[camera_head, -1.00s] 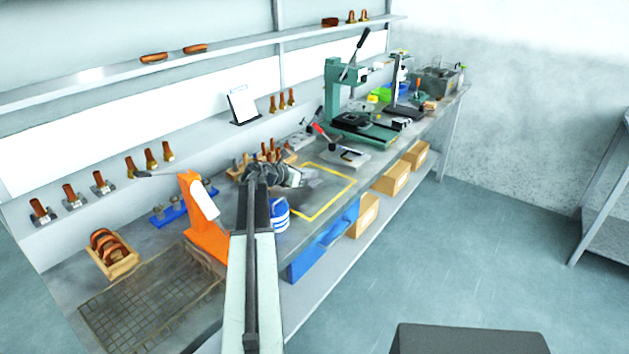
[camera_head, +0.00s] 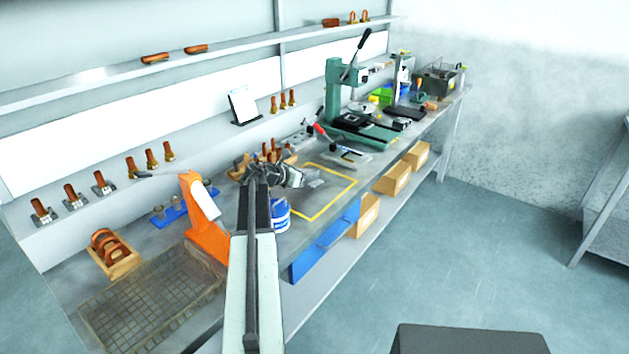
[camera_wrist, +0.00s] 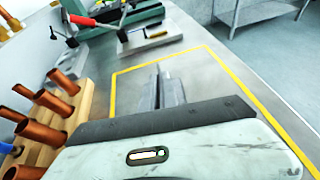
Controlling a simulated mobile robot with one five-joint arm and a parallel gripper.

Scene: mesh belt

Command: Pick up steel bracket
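A grey metal piece, which looks like the steel bracket (camera_wrist: 172,92), lies on the bench top inside a yellow outlined rectangle in the wrist view. A thin raised edge runs along its middle. In the head view it is a small grey shape (camera_head: 314,183) just beyond my gripper. My gripper (camera_head: 299,180) is low over the near left part of the yellow rectangle, close to the bracket. In the wrist view my gripper's pale body and dark front edge fill the bottom and cover the near end of the bracket. Whether the fingers touch it is hidden.
A wooden block with copper pieces (camera_wrist: 50,112) stands close on the left. A toggle clamp with a red handle (camera_head: 322,132) and a green press (camera_head: 334,90) stand behind. An orange stand (camera_head: 207,232) and a blue-white can (camera_head: 281,216) flank my arm. The rectangle's right side is clear.

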